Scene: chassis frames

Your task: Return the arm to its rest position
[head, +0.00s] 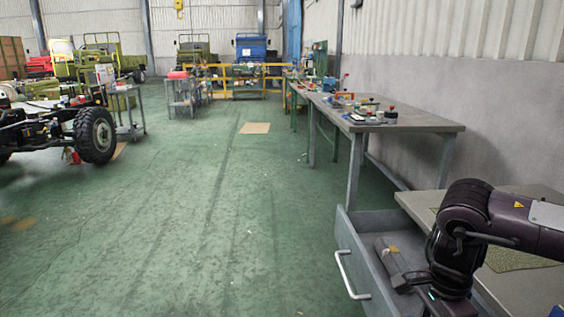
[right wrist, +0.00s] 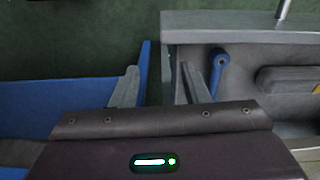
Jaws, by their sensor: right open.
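The right finger is at the drawer's side, close to a blue rod-like thing (right wrist: 218,72). I cannot tell whether they touch. My left gripper is in neither view.
A grey drawer (head: 352,262) stands open, its handle (head: 346,275) facing the aisle. A grey object (head: 391,262) lies inside. A blue panel (right wrist: 60,103) is left of the fingers. A workbench (head: 425,122) with small parts stands beyond.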

